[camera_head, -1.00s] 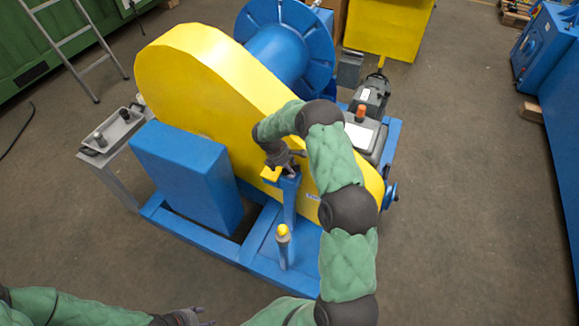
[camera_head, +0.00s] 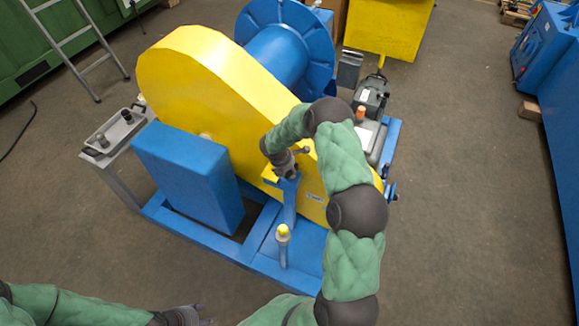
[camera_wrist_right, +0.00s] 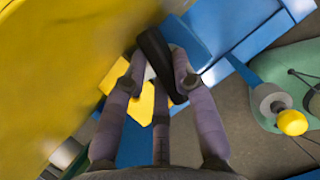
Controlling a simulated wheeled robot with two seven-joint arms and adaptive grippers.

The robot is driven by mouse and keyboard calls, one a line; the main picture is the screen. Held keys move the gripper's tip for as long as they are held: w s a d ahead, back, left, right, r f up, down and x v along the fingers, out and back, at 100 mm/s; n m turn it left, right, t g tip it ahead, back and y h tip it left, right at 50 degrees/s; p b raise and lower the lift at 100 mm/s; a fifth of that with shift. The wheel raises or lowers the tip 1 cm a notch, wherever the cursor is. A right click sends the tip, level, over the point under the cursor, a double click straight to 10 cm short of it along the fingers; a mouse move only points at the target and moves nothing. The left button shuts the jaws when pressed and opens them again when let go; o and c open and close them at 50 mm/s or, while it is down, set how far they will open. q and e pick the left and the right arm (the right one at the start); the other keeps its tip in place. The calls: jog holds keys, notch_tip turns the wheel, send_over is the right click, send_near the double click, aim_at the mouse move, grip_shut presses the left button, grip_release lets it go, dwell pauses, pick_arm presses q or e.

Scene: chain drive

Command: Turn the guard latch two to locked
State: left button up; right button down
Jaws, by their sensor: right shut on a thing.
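The big yellow guard (camera_head: 205,75) stands on a blue frame. A blue post (camera_head: 289,205) with a yellow piece (camera_head: 270,175) at its top stands against the guard's near side. My right gripper (camera_head: 288,172) is at that post top. In the right wrist view, its fingers (camera_wrist_right: 158,75) are closed around a dark latch handle (camera_wrist_right: 153,48), with a yellow piece (camera_wrist_right: 144,104) just below. The latch's pivot and its locked or unlocked mark are hidden. My left gripper (camera_head: 190,317) is at the bottom edge, away from the machine; its fingers are too cut off to judge.
A second post with a yellow knob (camera_head: 283,231) stands nearer on the frame, and shows in the wrist view (camera_wrist_right: 292,122). A blue box (camera_head: 187,178) stands left of my right gripper. A grey motor (camera_head: 370,95) is behind my arm.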

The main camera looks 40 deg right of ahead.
jog(key=shift+s+n+t, duration=0.1)
jog(key=shift+n+t, duration=0.5)
jog(key=shift+n, duration=1.1)
jog(key=shift+y, duration=0.3)
jog(key=c, duration=1)
grip_release()
jog(key=v, duration=1.2)
jog(key=shift+s+a+f, duration=0.1)
jog(key=shift+a, duration=0.05)
